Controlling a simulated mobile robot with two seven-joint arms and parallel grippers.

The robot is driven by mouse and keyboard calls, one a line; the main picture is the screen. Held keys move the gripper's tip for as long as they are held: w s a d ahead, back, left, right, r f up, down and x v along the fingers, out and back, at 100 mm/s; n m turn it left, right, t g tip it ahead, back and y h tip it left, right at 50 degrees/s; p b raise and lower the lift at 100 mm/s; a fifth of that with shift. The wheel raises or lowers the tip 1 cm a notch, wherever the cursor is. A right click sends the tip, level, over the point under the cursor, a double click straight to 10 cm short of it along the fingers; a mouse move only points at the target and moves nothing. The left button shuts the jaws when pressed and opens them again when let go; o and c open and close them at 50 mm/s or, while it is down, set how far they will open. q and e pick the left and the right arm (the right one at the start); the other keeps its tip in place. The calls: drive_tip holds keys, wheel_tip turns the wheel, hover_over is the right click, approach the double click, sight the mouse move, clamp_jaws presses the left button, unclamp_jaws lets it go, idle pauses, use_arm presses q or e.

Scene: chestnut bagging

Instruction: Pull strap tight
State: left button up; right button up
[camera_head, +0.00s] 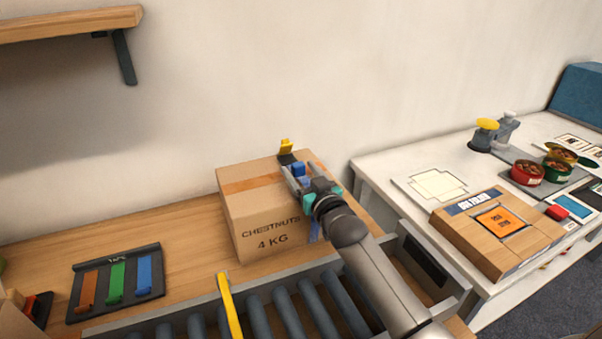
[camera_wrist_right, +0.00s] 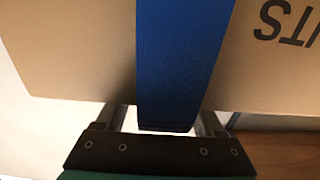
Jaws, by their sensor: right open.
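A cardboard box (camera_head: 262,215) printed "CHESTNUTS 4 KG" stands on the wooden bench, a strip of brown tape on its top. A blue strap (camera_wrist_right: 180,55) runs along the box in the right wrist view; its end lies between my fingers. In the head view a blue strap piece (camera_head: 314,232) shows below my gripper at the box's right side. A yellow and black buckle (camera_head: 286,150) sits at the box's far top edge. My right gripper (camera_head: 300,182) is open at the box's upper right, its fingers on either side of the strap. My left gripper is out of view.
A roller conveyor (camera_head: 255,306) with a yellow bar (camera_head: 229,305) runs in front of the box. A dark tray (camera_head: 117,284) with colored strips lies at left. A shelf (camera_head: 70,24) hangs upper left.

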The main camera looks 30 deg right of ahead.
clamp_jaws()
idle(0.6)
idle(0.9)
